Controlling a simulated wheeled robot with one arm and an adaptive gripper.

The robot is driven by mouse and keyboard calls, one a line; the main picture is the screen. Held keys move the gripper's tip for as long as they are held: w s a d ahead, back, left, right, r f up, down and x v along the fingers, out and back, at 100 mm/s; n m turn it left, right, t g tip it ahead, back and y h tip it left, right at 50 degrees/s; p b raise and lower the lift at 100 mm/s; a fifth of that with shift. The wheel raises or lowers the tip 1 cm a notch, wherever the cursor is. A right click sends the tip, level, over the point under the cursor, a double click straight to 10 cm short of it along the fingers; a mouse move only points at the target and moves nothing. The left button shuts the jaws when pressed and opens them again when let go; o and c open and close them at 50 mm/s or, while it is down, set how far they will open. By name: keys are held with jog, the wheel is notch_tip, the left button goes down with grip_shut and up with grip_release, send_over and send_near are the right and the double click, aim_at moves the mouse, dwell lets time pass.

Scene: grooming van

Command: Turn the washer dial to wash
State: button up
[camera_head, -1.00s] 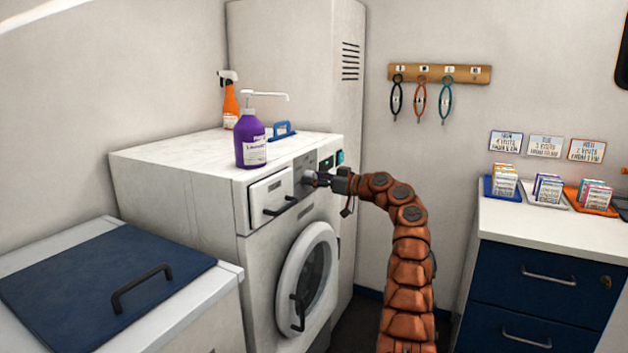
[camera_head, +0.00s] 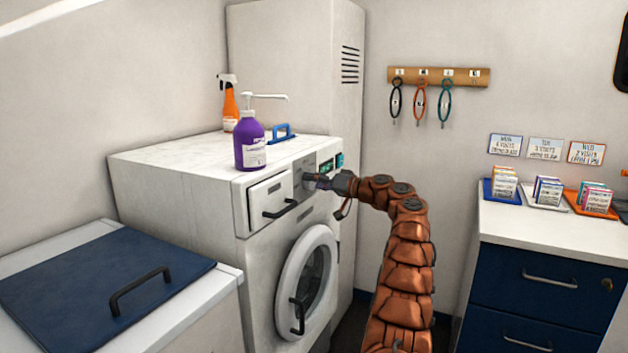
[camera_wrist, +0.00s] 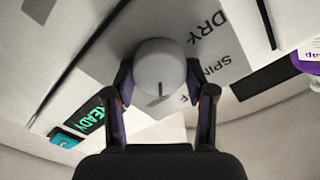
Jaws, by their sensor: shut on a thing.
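The white washer (camera_head: 190,185) stands left of my arm with its round door shut. Its dial (camera_wrist: 158,68) is a round pale knob on the front panel. A short dark pointer mark shows on its near side in the wrist view. The printed words DRY (camera_wrist: 207,24) and SPIN (camera_wrist: 222,68) lie to the right of the dial; no WASH label can be read. My gripper (camera_wrist: 158,88) is shut on the dial, one finger on each side. In the head view my gripper (camera_head: 318,182) is at the panel and mostly hides the dial.
A green READY display (camera_wrist: 90,115) is beside the dial. The drawer handle (camera_head: 280,208) sticks out left of my gripper, and the door handle (camera_head: 298,316) is below. A purple pump bottle (camera_head: 250,147) stands on the washer top. A drawer cabinet (camera_head: 540,290) is at right.

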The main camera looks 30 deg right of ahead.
jog(key=m+p, duration=0.9)
jog(key=m, duration=0.1)
jog(key=shift+f+p, duration=0.15)
jog(key=shift+p, duration=0.2)
jog(key=shift+m, duration=0.3)
jog(key=o, duration=1.1)
jog(key=shift+o, duration=0.2)
jog(key=shift+d, duration=0.1)
jog(key=v, duration=1.2)
jog(key=shift+f, duration=0.1)
